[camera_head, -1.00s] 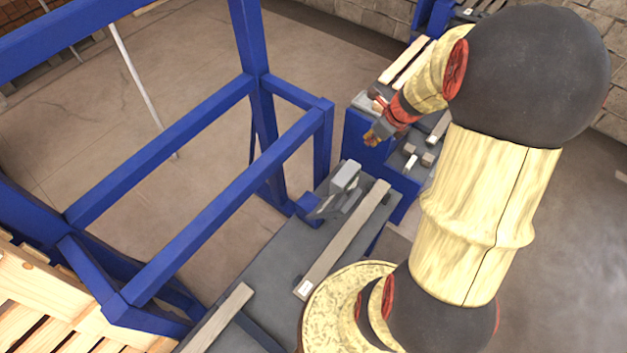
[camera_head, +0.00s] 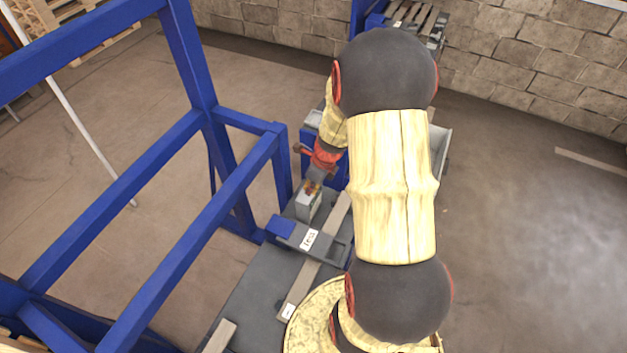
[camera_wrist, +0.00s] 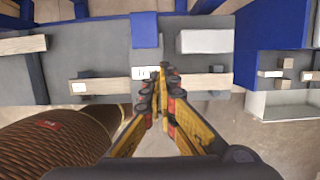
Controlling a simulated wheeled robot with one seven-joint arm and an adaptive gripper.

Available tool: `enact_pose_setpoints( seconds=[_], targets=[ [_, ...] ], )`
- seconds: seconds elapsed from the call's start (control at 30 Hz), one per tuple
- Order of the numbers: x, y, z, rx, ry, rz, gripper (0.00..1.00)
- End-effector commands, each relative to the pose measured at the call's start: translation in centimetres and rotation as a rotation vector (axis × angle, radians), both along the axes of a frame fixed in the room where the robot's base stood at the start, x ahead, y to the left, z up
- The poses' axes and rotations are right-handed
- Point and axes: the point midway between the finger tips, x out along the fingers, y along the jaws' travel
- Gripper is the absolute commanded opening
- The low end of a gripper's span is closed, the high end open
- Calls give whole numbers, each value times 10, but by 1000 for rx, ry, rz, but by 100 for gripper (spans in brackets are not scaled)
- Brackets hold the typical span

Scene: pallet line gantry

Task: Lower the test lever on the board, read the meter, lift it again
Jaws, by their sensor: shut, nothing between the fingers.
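The board (camera_head: 257,280) is a long grey bench with a grey piece across it. That piece has a blue block (camera_head: 279,227) at its left end and a white label (camera_head: 311,239) that seems to read "Test". I cannot clearly tell the lever's position. A pale grey box (camera_head: 307,207), probably the meter, stands just behind; its reading is not visible. My gripper (camera_head: 313,187) is shut and empty, appearing over this box in the head view. In the wrist view my gripper (camera_wrist: 163,70) overlaps the label's right edge (camera_wrist: 145,73); contact cannot be told. The pale box (camera_wrist: 204,41) is to its right.
A wooden strip (camera_head: 300,290) runs along the bench, passing by the label. A blue frame (camera_head: 190,240) stands close on the left. A pale tray (camera_wrist: 285,105) and small blocks (camera_wrist: 285,63) are at the right in the wrist view. Open floor (camera_head: 530,250) is on the right.

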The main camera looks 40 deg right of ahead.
Motion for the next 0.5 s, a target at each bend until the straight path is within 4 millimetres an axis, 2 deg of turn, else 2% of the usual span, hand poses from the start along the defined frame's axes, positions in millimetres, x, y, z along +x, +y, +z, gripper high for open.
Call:
enact_pose_setpoints(
  seconds=[0.03, 0.2, 0.5],
  targets=[
    [11, 3, 5, -2, -3, 7, 0],
    [29, 10, 5, -1, -2, 3, 0],
    [38, 13, 4, -1, -2, 2, 0]
  ],
)
